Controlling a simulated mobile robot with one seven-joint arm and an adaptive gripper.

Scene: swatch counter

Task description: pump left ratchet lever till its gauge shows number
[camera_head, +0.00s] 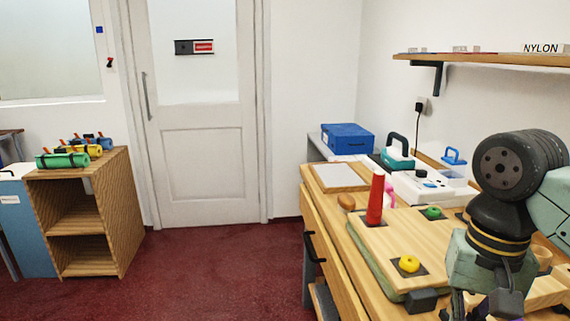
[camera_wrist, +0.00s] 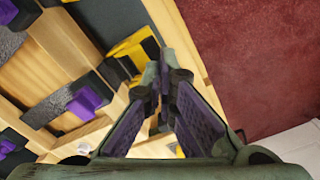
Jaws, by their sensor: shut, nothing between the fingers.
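My gripper (camera_wrist: 162,75) is shut and empty in the wrist view, its purple-padded fingers meeting at the tips. In the head view my gripper (camera_head: 485,305) is at the bottom right over the workbench, partly cut off. A red tapered upright handle (camera_head: 375,200) stands on a wooden board (camera_head: 385,235) left of my arm; whether it is the left ratchet lever is unclear. I cannot make out a gauge reading in either view.
A yellow knob (camera_head: 409,264) and a green knob (camera_head: 433,212) sit on the board. Purple blocks on dark grey parts (camera_wrist: 86,102) fill the wrist view's left. A teal case (camera_head: 398,158) and blue box (camera_head: 347,139) stand behind. Red floor (camera_head: 225,265) is clear left of the bench.

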